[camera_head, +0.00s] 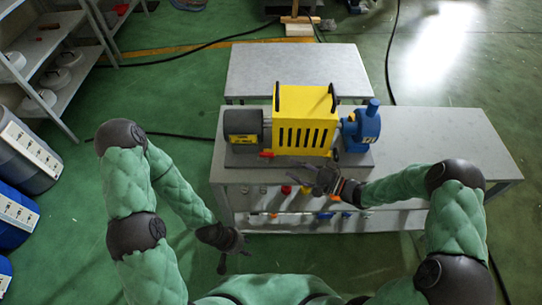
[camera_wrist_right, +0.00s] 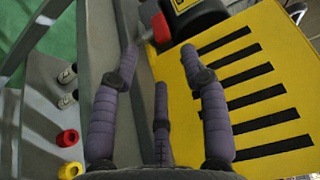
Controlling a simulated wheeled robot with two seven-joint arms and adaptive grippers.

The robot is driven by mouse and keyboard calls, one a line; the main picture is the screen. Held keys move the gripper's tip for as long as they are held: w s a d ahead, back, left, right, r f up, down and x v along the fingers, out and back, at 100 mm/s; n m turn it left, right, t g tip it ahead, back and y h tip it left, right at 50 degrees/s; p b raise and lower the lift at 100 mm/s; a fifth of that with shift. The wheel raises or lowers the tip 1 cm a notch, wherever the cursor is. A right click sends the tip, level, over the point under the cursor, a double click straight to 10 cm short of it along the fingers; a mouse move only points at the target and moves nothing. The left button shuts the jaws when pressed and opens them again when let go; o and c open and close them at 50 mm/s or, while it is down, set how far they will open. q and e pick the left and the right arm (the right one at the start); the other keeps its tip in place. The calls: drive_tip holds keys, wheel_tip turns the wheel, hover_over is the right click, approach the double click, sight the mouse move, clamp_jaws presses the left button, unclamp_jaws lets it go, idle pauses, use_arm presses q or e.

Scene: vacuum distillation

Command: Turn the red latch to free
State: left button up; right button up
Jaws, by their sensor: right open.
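A small red part (camera_head: 266,154), probably the red latch, sits low at the front left of a yellow slotted housing (camera_head: 306,118). In the right wrist view a red part (camera_wrist_right: 160,28) shows beyond the fingertips, beside the yellow slotted face (camera_wrist_right: 245,85). My right gripper (camera_head: 312,176) is in front of the machine, right of the red part. Its fingers are spread and empty in the wrist view (camera_wrist_right: 158,65), apart from the red part. My left gripper (camera_head: 233,256) hangs low, left of the bench's front, away from the machine; its opening is unclear.
A dark cylinder (camera_head: 243,122) and a blue pump-like part (camera_head: 361,129) flank the housing on a grey bench (camera_head: 440,140). Red (camera_head: 286,189) and yellow (camera_head: 305,190) knobs sit on the bench front. The bench's right side is clear. Shelves (camera_head: 60,45) stand at far left.

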sight(272, 157)
drive_tip(key=b+x, duration=0.2)
drive_tip(key=x, duration=0.8)
drive_tip(key=c, duration=0.8)
drive_tip(key=shift+w+r, duration=0.1)
drive_tip(key=shift+r, duration=0.05)
clamp_jaws()
